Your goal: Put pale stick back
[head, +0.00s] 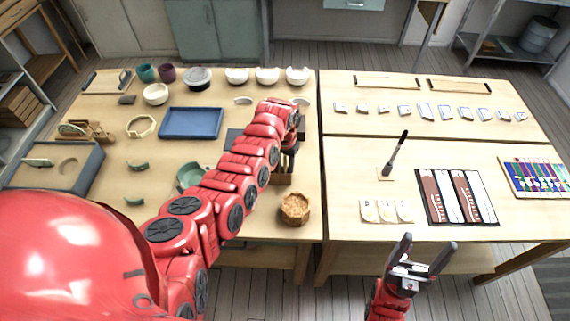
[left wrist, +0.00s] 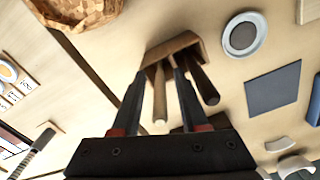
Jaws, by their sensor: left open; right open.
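A wooden holder (left wrist: 186,42) holds two sticks in the left wrist view. The pale stick (left wrist: 160,98) points out of it between my left gripper's fingers (left wrist: 161,76), and a darker brown stick (left wrist: 203,82) is just to the right of the fingers. The fingers are open, one on either side of the pale stick; contact cannot be told. In the head view the holder (head: 281,180) is mostly behind my left gripper (head: 288,165), which hides the sticks. My right gripper (head: 421,254) is open and empty in front of the right table.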

